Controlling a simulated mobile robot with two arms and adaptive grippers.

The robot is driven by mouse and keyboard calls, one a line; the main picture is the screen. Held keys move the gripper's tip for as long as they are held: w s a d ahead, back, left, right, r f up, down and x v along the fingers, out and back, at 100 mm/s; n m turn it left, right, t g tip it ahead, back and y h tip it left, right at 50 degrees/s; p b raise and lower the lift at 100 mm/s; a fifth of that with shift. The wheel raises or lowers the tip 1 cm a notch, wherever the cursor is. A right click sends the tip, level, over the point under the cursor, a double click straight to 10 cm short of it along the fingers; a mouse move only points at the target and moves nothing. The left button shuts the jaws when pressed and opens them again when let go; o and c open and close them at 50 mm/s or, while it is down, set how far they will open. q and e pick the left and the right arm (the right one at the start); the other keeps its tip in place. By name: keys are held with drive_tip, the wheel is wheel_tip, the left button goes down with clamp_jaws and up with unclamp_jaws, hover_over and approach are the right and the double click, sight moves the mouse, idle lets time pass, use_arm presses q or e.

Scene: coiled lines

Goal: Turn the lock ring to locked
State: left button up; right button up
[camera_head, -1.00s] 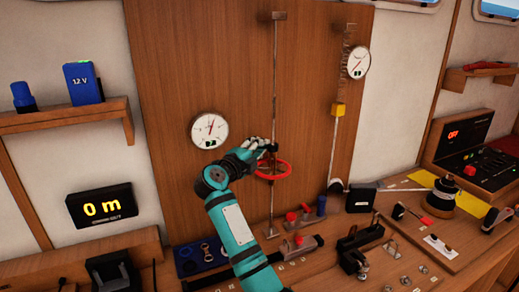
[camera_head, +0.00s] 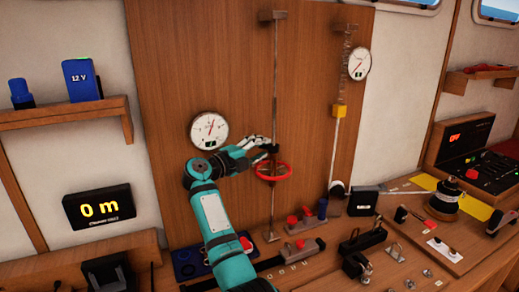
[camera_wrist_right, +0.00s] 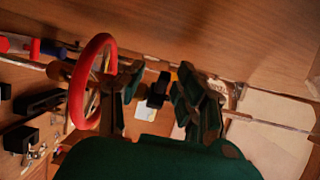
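A red ring (camera_head: 273,171), like a small handwheel, sits around the vertical metal rod (camera_head: 275,80) on the wooden panel. A small dark part (camera_head: 271,148) is on the rod just above it. I cannot tell whether the lock ring is the red ring or this dark part, nor its setting. My right gripper (camera_head: 258,150) is at the rod, just above and left of the red ring. In the right wrist view its fingers (camera_wrist_right: 165,92) are apart, with the red ring (camera_wrist_right: 90,82) beside the left finger and a dark part (camera_wrist_right: 158,90) showing between them. My left gripper is out of view.
A round gauge (camera_head: 209,130) is left of the rod. Another rod with a yellow block (camera_head: 339,110) and a gauge (camera_head: 356,63) stands to the right. The bench below holds red and blue parts (camera_head: 306,218) and clamps. A display (camera_head: 99,207) reads 0 m.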

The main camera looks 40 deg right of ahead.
drive_tip(key=a, duration=1.2)
drive_tip(key=shift+s, duration=0.4)
drive_tip(key=shift+r, duration=0.1)
